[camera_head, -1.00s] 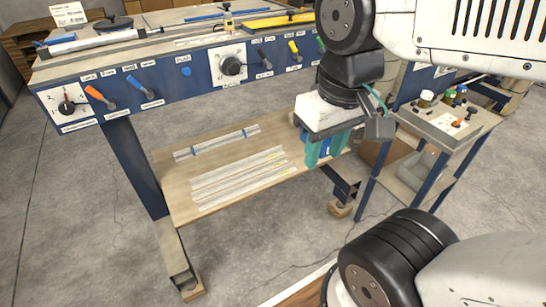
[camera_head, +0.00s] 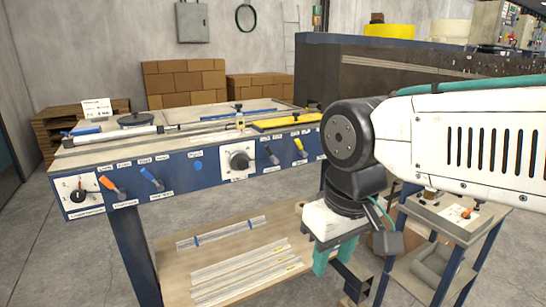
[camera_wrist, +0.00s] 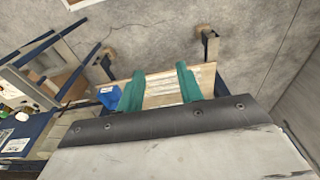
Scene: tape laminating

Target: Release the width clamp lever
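The blue front panel (camera_head: 215,177) of the laminating bench carries several levers. An orange lever (camera_head: 113,186) and a blue lever (camera_head: 152,178) stand at its left. A dark lever (camera_head: 271,155) and a yellow lever (camera_head: 300,147) stand right of the round black knob (camera_head: 239,160). The labels are too small to read, so I cannot tell which is the width clamp lever. My gripper (camera_head: 334,256) hangs below and right of the panel, pointing down, away from all levers. In the wrist view its teal fingers (camera_wrist: 160,72) are apart with nothing between them.
A lower shelf (camera_head: 180,285) holds clear strips (camera_head: 245,270). A blue bin (camera_wrist: 108,96) shows beside my fingers in the wrist view. The floor left of the bench (camera_head: 60,265) is clear.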

